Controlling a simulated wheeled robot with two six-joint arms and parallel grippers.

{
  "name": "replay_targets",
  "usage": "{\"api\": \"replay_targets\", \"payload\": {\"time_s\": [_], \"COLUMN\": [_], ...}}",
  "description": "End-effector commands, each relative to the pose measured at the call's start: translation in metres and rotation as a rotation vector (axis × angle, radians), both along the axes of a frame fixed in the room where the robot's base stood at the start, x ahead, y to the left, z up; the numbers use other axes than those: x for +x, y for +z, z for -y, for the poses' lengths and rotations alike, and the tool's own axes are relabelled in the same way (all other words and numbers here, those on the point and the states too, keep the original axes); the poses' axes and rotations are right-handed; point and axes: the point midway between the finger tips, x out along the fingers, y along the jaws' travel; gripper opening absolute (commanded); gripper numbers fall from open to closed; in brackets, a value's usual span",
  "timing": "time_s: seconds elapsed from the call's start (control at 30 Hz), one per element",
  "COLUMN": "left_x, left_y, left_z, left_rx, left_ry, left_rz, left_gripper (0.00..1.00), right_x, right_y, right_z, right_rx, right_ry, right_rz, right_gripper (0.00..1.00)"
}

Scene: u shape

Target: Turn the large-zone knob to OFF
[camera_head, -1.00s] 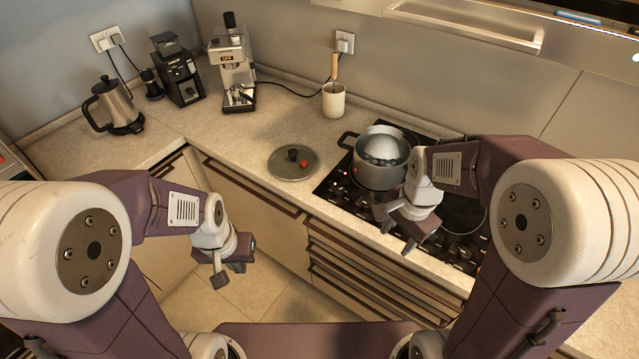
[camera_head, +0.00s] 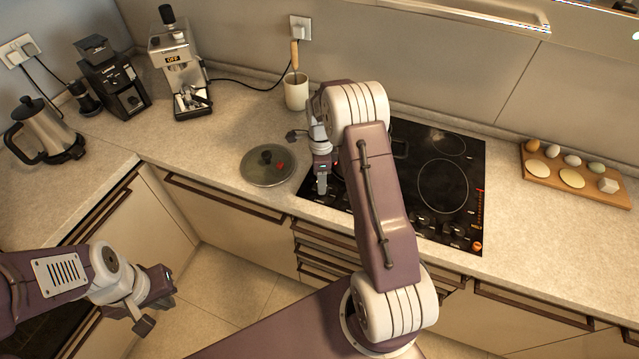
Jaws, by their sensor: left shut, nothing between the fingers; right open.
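The black hob (camera_head: 470,160) is set in the counter, with a row of dark knobs (camera_head: 425,219) along its front edge. The knobs' labels and settings are too small to read, and my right arm hides some of them. A large ring marking (camera_head: 443,186) shows at the front right of the hob. My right gripper (camera_head: 322,184) is open, pointing down above the hob's front left corner. I cannot tell whether it touches a knob. My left gripper (camera_head: 152,312) is shut and empty, out over the floor at the lower left.
A glass lid (camera_head: 262,170) lies on the counter left of the hob. The pot is mostly hidden behind my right arm. A board with eggs (camera_head: 610,192) stands right. A utensil pot (camera_head: 296,93), coffee machine (camera_head: 182,70), grinder (camera_head: 118,85) and kettle (camera_head: 42,125) stand behind and left.

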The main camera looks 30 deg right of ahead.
Motion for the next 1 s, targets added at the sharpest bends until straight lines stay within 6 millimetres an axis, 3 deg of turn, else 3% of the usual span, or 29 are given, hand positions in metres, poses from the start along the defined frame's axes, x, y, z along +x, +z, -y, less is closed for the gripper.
{"api": "replay_targets", "payload": {"time_s": [0.2,0.47,0.67,1.0], "left_x": [0.000,0.000,0.000,0.000], "left_y": [0.006,0.006,0.006,0.006], "left_z": [0.000,0.000,0.000,0.000], "left_rx": [0.000,0.000,0.000,0.000], "left_ry": [0.000,0.000,0.000,0.000], "left_rz": [0.000,0.000,0.000,0.000], "left_gripper": [0.00,0.00,0.00,0.00], "right_x": [-0.002,-0.002,-0.002,-0.002], "right_y": [-0.027,-0.030,-0.030,-0.030], "right_z": [0.000,0.000,0.000,0.000], "right_rx": [0.000,0.000,0.000,-0.001], "right_ry": [0.000,0.000,0.000,0.038], "right_rz": [-0.001,0.001,0.001,0.000], "right_gripper": [0.51,0.51,0.01,0.00]}}
